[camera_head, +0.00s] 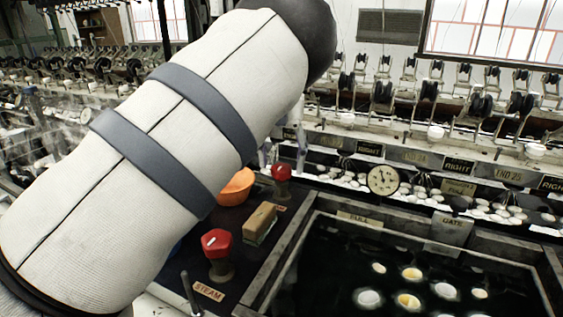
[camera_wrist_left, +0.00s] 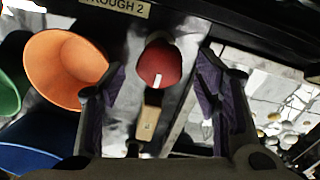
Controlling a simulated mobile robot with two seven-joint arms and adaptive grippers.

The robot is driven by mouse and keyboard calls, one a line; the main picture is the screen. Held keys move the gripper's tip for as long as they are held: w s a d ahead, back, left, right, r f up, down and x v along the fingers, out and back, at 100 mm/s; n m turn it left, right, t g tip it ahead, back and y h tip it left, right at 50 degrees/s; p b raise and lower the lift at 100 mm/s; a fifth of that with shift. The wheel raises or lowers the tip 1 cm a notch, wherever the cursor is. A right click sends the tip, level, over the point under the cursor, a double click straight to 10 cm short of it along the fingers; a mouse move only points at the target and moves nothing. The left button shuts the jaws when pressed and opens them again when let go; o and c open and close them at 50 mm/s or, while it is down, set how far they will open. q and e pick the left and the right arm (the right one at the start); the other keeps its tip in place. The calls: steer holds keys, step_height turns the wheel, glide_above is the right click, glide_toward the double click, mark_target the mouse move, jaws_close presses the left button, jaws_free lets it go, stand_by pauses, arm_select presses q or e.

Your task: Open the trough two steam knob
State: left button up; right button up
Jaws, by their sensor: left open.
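Two red knobs stand on the dark panel beside the basin in the head view. The nearer knob (camera_head: 216,243) has a white mark and a STEAM label (camera_head: 208,291) in front of it. The farther knob (camera_head: 281,172) is by the orange bowl. In the left wrist view a red knob (camera_wrist_left: 160,63) with a white mark lies between my fingers, below a sign (camera_wrist_left: 118,7) ending in "ROUGH 2". My left gripper (camera_wrist_left: 161,78) is open, with a finger to each side of that knob; contact cannot be told. In the head view my arm hides much of it. My right gripper is not in view.
An orange bowl (camera_head: 238,187) and a wooden block (camera_head: 260,222) are close to the knobs. Green (camera_wrist_left: 8,88) and blue (camera_wrist_left: 38,150) bowls show in the wrist view. A dark water basin (camera_head: 330,262) with floating cocoons is at right. A round gauge (camera_head: 383,180) stands behind.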

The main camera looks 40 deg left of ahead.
arm_select(q)
steer(key=shift+f, duration=0.7)
steer(key=c, duration=1.1)
steer(key=shift+c, duration=0.2)
